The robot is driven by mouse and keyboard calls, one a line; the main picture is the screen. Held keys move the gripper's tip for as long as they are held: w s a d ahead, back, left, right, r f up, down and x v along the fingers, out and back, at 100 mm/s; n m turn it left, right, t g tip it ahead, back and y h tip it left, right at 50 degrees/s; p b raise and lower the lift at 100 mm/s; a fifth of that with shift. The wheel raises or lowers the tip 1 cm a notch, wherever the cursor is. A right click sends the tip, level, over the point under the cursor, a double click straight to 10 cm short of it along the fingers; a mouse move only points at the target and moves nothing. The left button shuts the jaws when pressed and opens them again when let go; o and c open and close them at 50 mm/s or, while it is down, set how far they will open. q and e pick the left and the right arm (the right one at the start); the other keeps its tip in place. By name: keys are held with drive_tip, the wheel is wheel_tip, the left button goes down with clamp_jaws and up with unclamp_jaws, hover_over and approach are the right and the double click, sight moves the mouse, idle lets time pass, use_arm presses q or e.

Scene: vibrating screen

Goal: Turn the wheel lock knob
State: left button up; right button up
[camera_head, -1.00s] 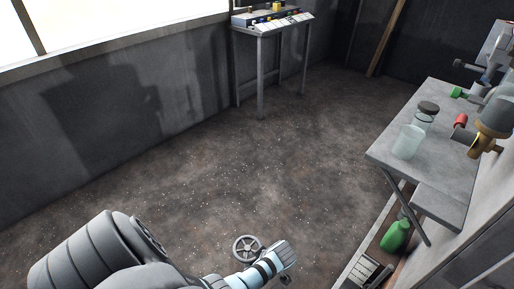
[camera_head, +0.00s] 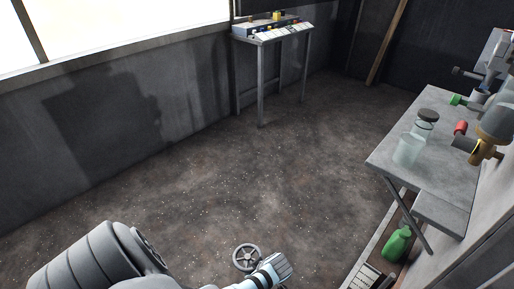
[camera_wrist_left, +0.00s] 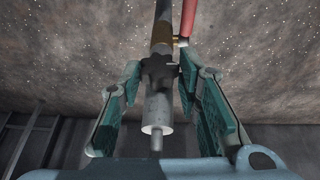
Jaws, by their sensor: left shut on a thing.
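In the wrist view a dark lobed knob (camera_wrist_left: 158,72) sits on a grey shaft that ends in a pale cylinder (camera_wrist_left: 157,112). My left gripper (camera_wrist_left: 160,66) has its two teal-padded fingers on either side of the knob and is shut on it. In the head view my left gripper (camera_head: 270,272) is at the bottom edge, and its fingertips and the knob cannot be made out there. A grey spoked handwheel (camera_head: 246,257) shows just left of it. My right gripper is in neither view.
A grey side table (camera_head: 440,165) with a glass jar (camera_head: 409,150) stands at the right. A green bottle (camera_head: 396,244) is below it. A control panel stand (camera_head: 271,37) is at the back wall. The floor (camera_head: 270,170) between is clear.

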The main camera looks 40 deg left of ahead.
use_arm(q)
drive_tip(key=shift+s+r+t+p, duration=0.1)
drive_tip(key=shift+s+t+p, duration=0.1)
drive_tip(key=shift+t+p, duration=0.55)
drive_tip(key=shift+n+t, duration=0.3)
drive_tip(key=shift+t, duration=0.35)
drive_tip(key=shift+s+f+t, duration=0.15)
drive_tip(key=shift+f+t, duration=0.1)
drive_tip(key=shift+t, duration=0.45)
drive_tip(key=shift+s+n+t+b, duration=0.1)
drive_tip(key=shift+n+t+b, duration=0.2)
drive_tip(key=shift+t+b, duration=0.5)
drive_tip(key=o, duration=1.1)
